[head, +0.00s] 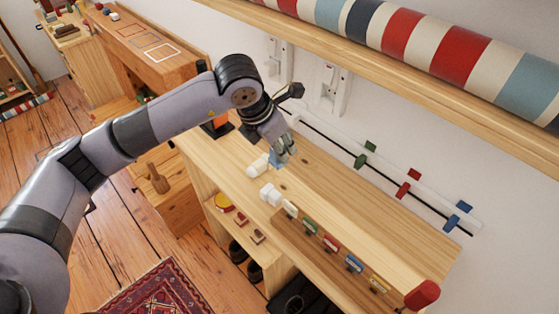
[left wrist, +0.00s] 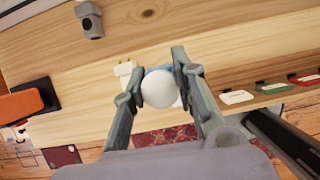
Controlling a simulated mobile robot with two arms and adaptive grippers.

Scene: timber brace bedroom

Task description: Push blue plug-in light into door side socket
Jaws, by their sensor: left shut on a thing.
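My left gripper (head: 281,155) points down over the wooden bench and is shut on the blue plug-in light (head: 280,160). In the left wrist view the fingers (left wrist: 156,88) clasp it from both sides; its round white dome (left wrist: 158,89) faces the camera, with a blue rim behind. Its pins are hidden. Two white socket units, a left one (head: 277,58) and a right one (head: 328,86), are on the wall behind the bench, apart from the light. No door is in view, so I cannot tell which is door side. My right gripper is not in view.
White pieces (head: 258,165) (head: 270,194) lie on the bench (head: 330,185) close to the gripper. A rail with coloured tags (head: 331,243) runs along the front. An orange item (left wrist: 24,104) stands at the left. A shelf with a striped roll (head: 400,36) overhangs the wall.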

